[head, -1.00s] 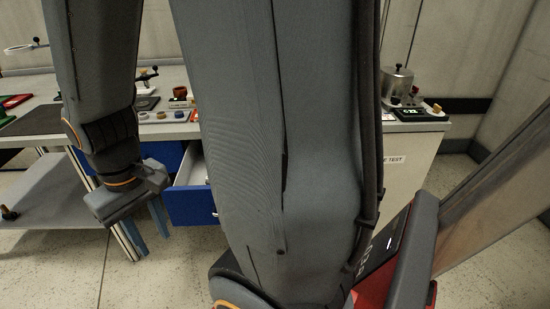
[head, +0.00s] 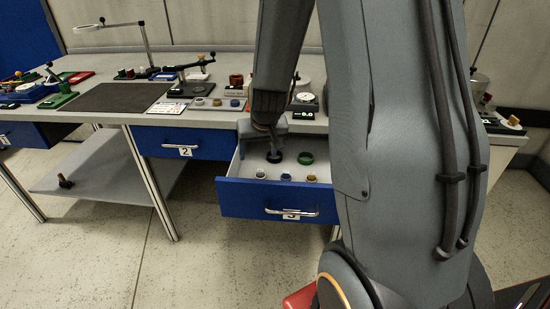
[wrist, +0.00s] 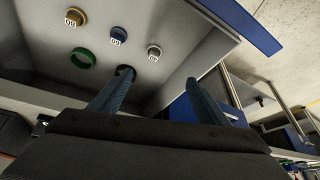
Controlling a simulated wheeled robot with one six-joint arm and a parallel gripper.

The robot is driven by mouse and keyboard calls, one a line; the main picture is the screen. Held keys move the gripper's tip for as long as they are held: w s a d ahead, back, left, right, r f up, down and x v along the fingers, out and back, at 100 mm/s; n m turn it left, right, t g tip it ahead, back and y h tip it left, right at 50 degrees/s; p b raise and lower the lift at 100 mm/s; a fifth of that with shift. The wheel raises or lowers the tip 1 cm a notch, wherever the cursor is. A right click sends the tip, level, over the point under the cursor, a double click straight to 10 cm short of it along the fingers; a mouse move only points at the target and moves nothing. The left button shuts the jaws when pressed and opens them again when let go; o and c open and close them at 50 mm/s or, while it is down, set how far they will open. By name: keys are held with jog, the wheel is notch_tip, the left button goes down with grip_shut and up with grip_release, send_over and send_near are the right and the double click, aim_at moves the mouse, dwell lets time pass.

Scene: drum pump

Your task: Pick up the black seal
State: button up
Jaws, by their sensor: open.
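The black seal (head: 274,157) is a dark ring lying in the open drawer, left of a green ring. In the wrist view the black seal (wrist: 126,70) shows by the tip of the left finger, which partly covers it. My gripper (head: 272,143) is over the drawer, pointing down, close to the seal in the head view. In the wrist view my gripper (wrist: 157,78) has its two fingers apart with nothing between them. The height of the fingertips above the seal is hard to tell.
The green ring (head: 305,158) lies beside the seal. White (head: 260,174), blue (head: 285,178) and brass (head: 310,179) numbered fittings lie nearer the drawer front. The blue drawer front (head: 275,201) and pale side walls surround them. The workbench (head: 160,110) carries several tools behind.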

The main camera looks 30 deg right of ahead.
jog(key=shift+m+t+h, duration=0.4)
jog(key=shift+m+h, duration=0.5)
jog(key=w+d+f, duration=0.2)
jog(key=d, duration=0.1)
jog(key=w+d+f, duration=0.2)
jog(key=w+d, duration=0.1)
jog(key=w+d+f, duration=0.2)
jog(key=d+f, duration=0.1)
jog(key=d, duration=0.1)
jog(key=shift+w+d, duration=0.1)
jog(key=shift+w, duration=0.05)
jog(key=shift+x, duration=2.95)
jog(key=c, duration=1.1)
